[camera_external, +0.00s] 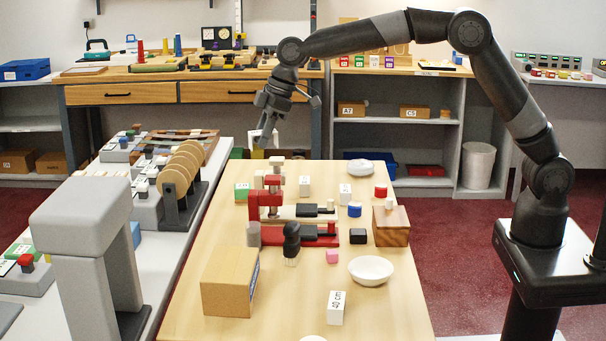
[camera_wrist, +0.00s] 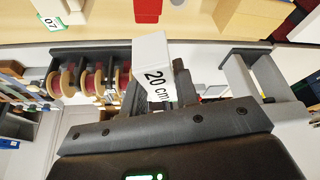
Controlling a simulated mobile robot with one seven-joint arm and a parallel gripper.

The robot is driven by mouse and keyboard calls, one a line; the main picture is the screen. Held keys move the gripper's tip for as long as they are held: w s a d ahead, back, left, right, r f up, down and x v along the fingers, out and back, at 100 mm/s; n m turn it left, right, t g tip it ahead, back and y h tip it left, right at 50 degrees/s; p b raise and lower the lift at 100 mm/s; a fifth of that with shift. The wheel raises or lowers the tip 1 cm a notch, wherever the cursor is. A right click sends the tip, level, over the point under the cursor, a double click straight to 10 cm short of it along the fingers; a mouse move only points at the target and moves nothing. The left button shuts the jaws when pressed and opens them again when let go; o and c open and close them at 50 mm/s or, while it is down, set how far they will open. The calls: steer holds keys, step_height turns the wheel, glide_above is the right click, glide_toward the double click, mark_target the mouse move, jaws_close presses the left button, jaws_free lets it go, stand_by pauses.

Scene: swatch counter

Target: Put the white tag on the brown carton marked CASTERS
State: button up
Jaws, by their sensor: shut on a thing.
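My gripper (camera_external: 268,118) hangs in the air beyond the table's far left edge, high above the floor. It is shut on a white tag (camera_external: 262,137), which also shows in the wrist view (camera_wrist: 153,62) as a white block printed "20 cm". The gripper's fingers (camera_wrist: 180,88) are partly hidden behind the tag in the wrist view. A brown carton (camera_external: 228,283) stands at the table's near left, well apart from the gripper. Its right side has a blue-edged label, but I cannot read any marking, so CASTERS cannot be confirmed.
The wooden table (camera_external: 300,325) also holds a red clamp (camera_external: 254,208), a white bowl (camera_external: 371,270), a wooden block (camera_external: 391,226) and several white printed blocks, one at the front (camera_external: 337,308). A grey counter with a spool rack (camera_external: 180,205) stands left. Bare tabletop surrounds the carton.

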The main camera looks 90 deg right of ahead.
steer(key=s+a, duration=0.1)
steer(key=a, duration=1.1)
glide_above(240, 258)
steer(key=s, duration=0.1)
steer(key=shift+n, duration=0.4)
steer(key=f, duration=1.1)
steer(key=shift+s+d+f, duration=0.15)
steer(key=shift+d+f, duration=0.2)
steer(key=shift+f, duration=2.1)
steer(key=shift+f, duration=0.15)
steer(key=o, duration=0.9)
steer(key=shift+o, duration=0.2)
